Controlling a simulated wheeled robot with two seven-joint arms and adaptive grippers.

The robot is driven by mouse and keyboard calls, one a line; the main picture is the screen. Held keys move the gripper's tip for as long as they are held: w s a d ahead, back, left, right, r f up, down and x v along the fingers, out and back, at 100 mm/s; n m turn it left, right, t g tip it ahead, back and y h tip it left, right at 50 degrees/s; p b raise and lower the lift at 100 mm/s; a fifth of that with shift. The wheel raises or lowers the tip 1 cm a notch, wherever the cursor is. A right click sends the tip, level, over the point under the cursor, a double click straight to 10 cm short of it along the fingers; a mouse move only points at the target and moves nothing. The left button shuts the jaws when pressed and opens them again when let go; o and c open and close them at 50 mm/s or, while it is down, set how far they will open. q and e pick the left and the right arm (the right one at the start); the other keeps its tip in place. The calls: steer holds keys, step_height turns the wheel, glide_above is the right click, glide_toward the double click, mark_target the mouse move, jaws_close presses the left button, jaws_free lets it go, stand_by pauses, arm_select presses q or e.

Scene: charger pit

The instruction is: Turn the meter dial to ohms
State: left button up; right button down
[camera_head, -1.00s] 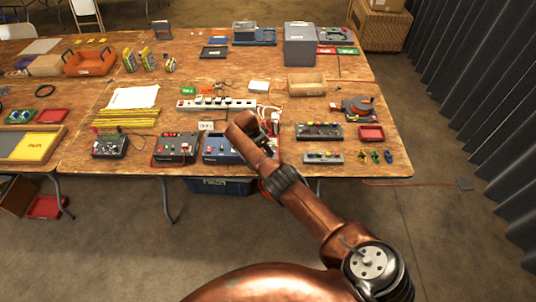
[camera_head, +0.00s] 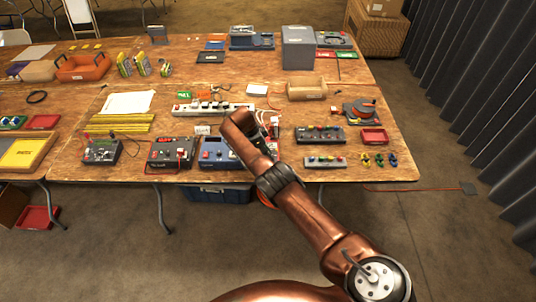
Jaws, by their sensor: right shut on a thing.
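My right arm comes in from the lower right and bends at the wrist over the front of the wooden table. My right gripper (camera_head: 269,131) is small and dark, partly hidden by my copper wrist. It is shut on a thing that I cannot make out. Dark equipment with a red lead shows beside it, mostly covered by the arm. A blue instrument box (camera_head: 217,153) stands left of the wrist. Further left are a dark instrument box (camera_head: 171,152) and a grey one with leads (camera_head: 102,150). I cannot tell which is the meter, and its dial setting is not readable. My left gripper is not in view.
A white power strip (camera_head: 212,108) lies behind the wrist. A black box with coloured knobs (camera_head: 320,134), a grey strip (camera_head: 325,162) and a red tray (camera_head: 374,136) stand to the right. Yellow sticks (camera_head: 122,123) lie to the left. Bare floor shows in front of the table.

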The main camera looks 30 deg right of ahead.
steer(key=c, duration=1.8)
jaws_free()
steer(key=shift+o, duration=0.2)
steer(key=shift+a+r, duration=0.1)
steer(key=v, duration=1.1)
steer(key=shift+r, duration=0.35)
steer(key=shift+w+a, duration=0.1)
steer(key=shift+a, duration=0.05)
